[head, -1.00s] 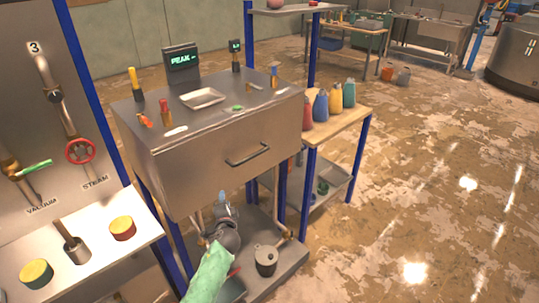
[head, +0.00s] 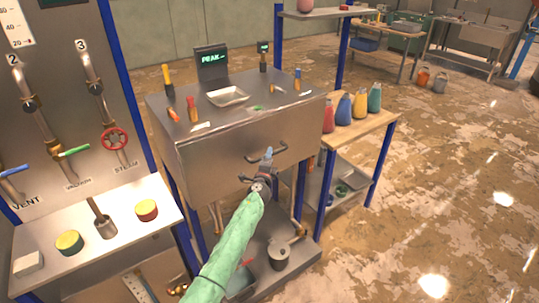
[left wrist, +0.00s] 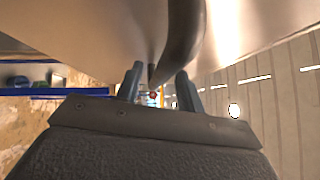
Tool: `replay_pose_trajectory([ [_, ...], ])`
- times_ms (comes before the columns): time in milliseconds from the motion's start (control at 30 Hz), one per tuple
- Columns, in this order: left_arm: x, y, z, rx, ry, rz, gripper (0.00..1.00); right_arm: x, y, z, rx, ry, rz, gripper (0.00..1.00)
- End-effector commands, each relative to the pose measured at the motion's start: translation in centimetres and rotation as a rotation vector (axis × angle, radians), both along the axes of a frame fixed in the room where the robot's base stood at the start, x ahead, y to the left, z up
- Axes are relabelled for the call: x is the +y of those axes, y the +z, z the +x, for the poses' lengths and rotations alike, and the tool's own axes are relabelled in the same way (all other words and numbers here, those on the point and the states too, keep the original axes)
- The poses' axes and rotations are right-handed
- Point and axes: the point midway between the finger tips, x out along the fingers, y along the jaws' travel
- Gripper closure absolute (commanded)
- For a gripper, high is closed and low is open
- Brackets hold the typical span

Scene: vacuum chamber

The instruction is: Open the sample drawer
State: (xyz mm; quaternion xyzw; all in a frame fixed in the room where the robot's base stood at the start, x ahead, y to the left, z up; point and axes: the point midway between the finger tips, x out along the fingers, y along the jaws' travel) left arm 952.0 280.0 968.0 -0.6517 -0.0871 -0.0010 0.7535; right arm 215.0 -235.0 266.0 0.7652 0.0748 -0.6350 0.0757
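The sample drawer (head: 225,160) is the brushed-metal front of the cabinet in the middle of the head view. It looks shut. Its dark bar handle (head: 282,149) runs across the front. My left gripper (head: 268,153), on a green-sleeved arm, is at the handle and hides its middle. In the left wrist view the handle (left wrist: 182,40) shows as a dark curved bar in front of the gripper (left wrist: 157,84). The two fingers stand apart, with the near part of the bar between them. I cannot tell whether they touch it. My right gripper is not in view.
On the cabinet top stand a tray (head: 228,96), a PEAK display (head: 212,63) and several tools. A valve panel (head: 70,80) and a bench (head: 120,212) are at the left. Coloured bottles (head: 343,107) stand on a wooden shelf at the right.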

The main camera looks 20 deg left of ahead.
Motion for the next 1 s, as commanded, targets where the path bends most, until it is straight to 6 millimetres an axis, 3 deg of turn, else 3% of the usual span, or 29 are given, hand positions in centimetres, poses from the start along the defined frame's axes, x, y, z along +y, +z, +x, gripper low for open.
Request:
replay_pose_trajectory([
  [200,0.2,0.1,1.4,0.001,0.001,0.000,0.62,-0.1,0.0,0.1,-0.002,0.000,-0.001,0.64],
  [500,0.2,0.1,1.5,0.001,0.001,-0.001,0.62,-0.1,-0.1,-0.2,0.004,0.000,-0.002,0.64],
  [700,0.2,0.1,1.5,0.001,0.001,-0.001,1.00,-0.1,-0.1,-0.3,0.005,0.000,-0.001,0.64],
  [1000,-0.2,0.1,1.2,0.001,0.000,-0.001,1.00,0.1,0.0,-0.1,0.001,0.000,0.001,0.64],
])
